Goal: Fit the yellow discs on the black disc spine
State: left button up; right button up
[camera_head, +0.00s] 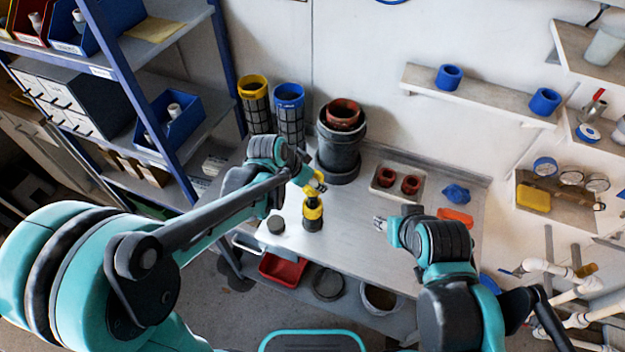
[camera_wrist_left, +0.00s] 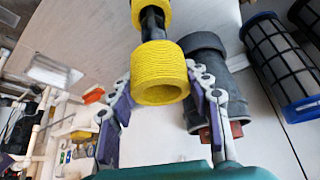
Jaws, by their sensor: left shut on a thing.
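The black disc spine (camera_head: 311,200) stands upright on the metal table, with one yellow disc (camera_head: 313,213) around it. It also shows in the left wrist view (camera_wrist_left: 152,24), with that disc (camera_wrist_left: 150,8) at the top edge. My left gripper (camera_head: 318,183) is shut on another yellow disc (camera_wrist_left: 161,75), its fingers on either side. The held disc is close over the spine's top end. I cannot tell whether it touches or encircles the spine. My right gripper (camera_head: 381,223) is over the table, apart from the spine; its finger gap is too small to read.
A dark round piece (camera_head: 275,224) lies left of the spine. Behind stand a black pot (camera_head: 340,150), a yellow-rimmed cylinder (camera_head: 255,105) and a blue-rimmed cylinder (camera_head: 290,110). A tray (camera_head: 396,199) with red-brown rings stands at the back right. The table between spine and right gripper is clear.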

aim_at(312, 197)
pick_arm(q)
jog(key=shift+f, duration=0.15)
jog(key=shift+f+b, duration=3.5)
jog(key=shift+f, duration=0.5)
jog(key=o, duration=1.2)
jog(key=shift+o, duration=0.2)
jog(key=shift+r, duration=0.15)
jog(key=v, duration=1.1)
jog(key=shift+s+a+r, duration=0.15)
jog(key=shift+s+r, duration=0.05)
jog(key=shift+r, duration=0.1)
